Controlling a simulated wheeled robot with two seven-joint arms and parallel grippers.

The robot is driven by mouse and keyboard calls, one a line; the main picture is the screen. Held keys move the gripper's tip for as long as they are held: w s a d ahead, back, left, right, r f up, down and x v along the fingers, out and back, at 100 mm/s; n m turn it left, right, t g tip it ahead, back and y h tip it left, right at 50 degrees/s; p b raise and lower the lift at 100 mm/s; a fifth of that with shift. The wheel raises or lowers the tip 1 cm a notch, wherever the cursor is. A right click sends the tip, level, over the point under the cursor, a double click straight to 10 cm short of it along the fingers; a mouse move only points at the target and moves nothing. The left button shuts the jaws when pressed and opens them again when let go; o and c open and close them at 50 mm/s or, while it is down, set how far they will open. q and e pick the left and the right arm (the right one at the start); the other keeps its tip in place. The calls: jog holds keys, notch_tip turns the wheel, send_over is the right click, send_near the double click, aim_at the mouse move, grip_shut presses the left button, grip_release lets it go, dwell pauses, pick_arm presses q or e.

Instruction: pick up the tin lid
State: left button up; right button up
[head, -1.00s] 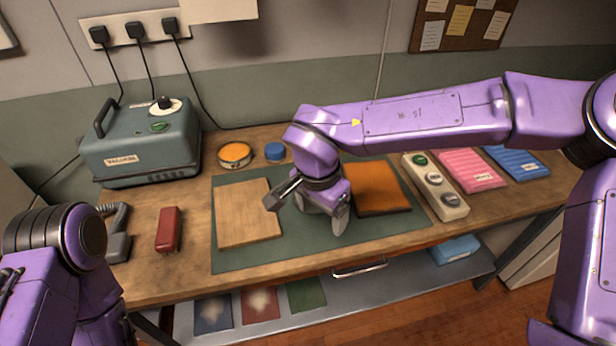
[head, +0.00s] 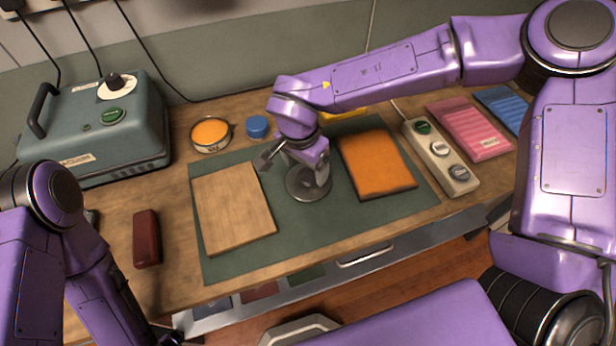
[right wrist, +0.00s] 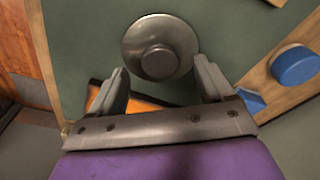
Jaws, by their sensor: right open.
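The tin lid is a round grey metal disc (head: 308,188) with a raised knob. It lies on the green mat, between the wooden board and the orange pad. In the right wrist view the lid (right wrist: 134,45) shows whole, knob facing the camera. My right gripper (head: 293,168) hangs over the lid and hides part of it in the head view. In the right wrist view the gripper (right wrist: 160,77) is open and empty, its fingertips spread toward the lid's near edge with the knob centred between them.
The mat (head: 300,235) also holds the wooden board (head: 233,205) and orange pad (head: 375,163). An orange-topped tin (head: 210,132) and blue cap (head: 257,126) stand behind. A grey machine (head: 100,130) stands left, a button box (head: 440,158) right. The mat's front is clear.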

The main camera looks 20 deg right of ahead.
aim_at(309, 175)
jog(key=f, duration=0.3)
jog(key=shift+w+d+f, duration=0.2)
jog(key=shift+w+d, duration=0.05)
jog(key=shift+d, duration=0.15)
jog(key=c, duration=1.1)
jog(key=shift+r, duration=0.1)
